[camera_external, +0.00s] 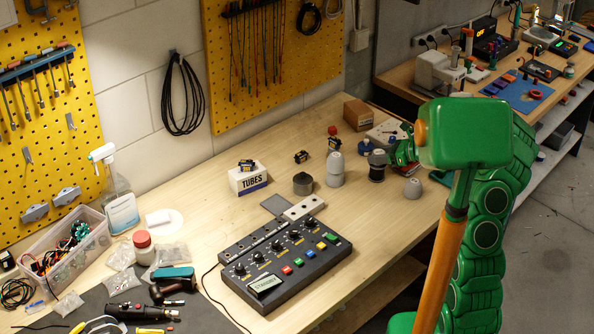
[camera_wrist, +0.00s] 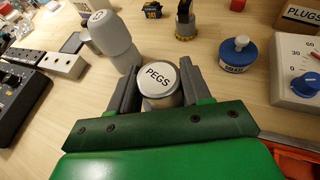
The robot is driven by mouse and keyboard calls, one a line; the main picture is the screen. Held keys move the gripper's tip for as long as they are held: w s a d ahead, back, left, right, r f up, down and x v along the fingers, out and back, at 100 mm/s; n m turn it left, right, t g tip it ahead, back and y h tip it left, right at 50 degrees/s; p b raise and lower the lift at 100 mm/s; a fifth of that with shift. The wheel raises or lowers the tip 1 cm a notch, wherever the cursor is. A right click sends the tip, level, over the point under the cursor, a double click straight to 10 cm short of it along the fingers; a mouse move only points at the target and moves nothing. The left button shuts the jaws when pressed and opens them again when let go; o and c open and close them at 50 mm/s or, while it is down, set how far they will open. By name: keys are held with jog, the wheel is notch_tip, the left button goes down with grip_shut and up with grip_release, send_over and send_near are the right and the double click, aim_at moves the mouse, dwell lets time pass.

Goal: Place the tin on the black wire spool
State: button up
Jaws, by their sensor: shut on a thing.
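A short grey tin with a white round lid marked PEGS (camera_wrist: 158,80) sits between the two dark fingers of my gripper (camera_wrist: 159,88) in the wrist view. The fingers are shut on its sides. In the external view the grey tin (camera_external: 377,157) shows just left of my green gripper (camera_external: 392,154). The black wire spool (camera_external: 376,174) is directly under the tin, upright on the bench. The tin appears to touch the spool's top, but a small gap cannot be ruled out. In the wrist view the tin and my gripper hide the spool.
A taller grey stacked piece (camera_external: 335,170) stands close left of the spool, with a dark grey cylinder (camera_external: 303,184) beyond. A blue pot (camera_wrist: 238,54) and a dial meter (camera_wrist: 298,70) stand right in the wrist view.

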jog(key=o, duration=1.1)
jog(key=shift+r, duration=0.1)
